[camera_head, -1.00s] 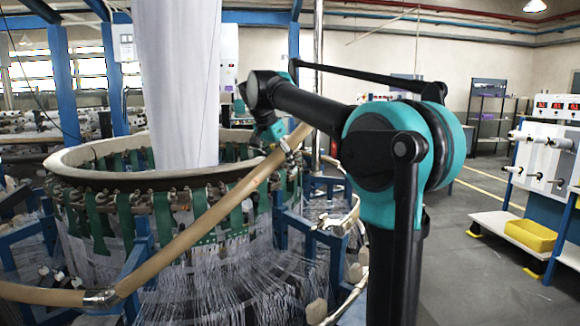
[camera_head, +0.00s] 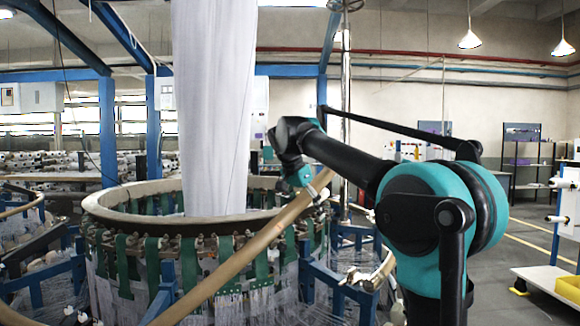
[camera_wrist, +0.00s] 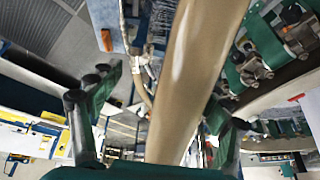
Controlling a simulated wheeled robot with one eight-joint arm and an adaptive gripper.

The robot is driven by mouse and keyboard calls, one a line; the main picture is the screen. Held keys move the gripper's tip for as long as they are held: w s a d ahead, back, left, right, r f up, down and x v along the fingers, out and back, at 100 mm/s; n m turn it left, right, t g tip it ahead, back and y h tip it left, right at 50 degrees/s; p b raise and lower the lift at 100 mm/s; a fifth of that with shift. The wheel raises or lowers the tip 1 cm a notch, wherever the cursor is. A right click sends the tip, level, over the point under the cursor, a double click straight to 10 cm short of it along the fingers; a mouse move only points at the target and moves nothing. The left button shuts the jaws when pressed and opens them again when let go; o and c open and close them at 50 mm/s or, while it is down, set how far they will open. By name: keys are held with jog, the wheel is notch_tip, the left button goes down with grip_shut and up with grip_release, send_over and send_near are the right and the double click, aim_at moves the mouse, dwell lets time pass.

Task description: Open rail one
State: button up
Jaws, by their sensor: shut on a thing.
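The tan rail (camera_head: 245,255) slants across the front of the circular loom, from low left up to the right. Its upper end lies near the right edge of the loom's ring. My gripper (camera_head: 305,184) is at this upper end. In the wrist view the rail (camera_wrist: 190,75) runs between the two fingers of my gripper (camera_wrist: 165,120), which is shut on it. The contact itself is partly hidden by the fingers and the rail. The rail's lower left part leaves the bottom of the head view.
The loom's ring (camera_head: 120,213) with green straps stands behind the rail. White fabric (camera_head: 213,100) hangs above it. Blue frame posts (camera_head: 106,130) stand around the loom. Another pipe piece (camera_head: 372,273) juts out below my arm. Open floor (camera_head: 530,240) lies at the right.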

jog(key=shift+v, duration=1.15)
jog(key=o, duration=0.3)
jog(key=shift+v, duration=3.5)
jog(key=shift+s+a+r, duration=0.15)
jog(key=shift+r, duration=0.15)
jog(key=shift+s+d+r, duration=0.25)
jog(key=shift+s+r, duration=0.3)
jog(key=shift+s, duration=0.1)
jog(key=c, duration=0.3)
jog(key=s+a+r, duration=0.1)
jog(key=a+r, duration=0.2)
jog(key=r, duration=0.2)
jog(key=shift+s+a+r, duration=0.1)
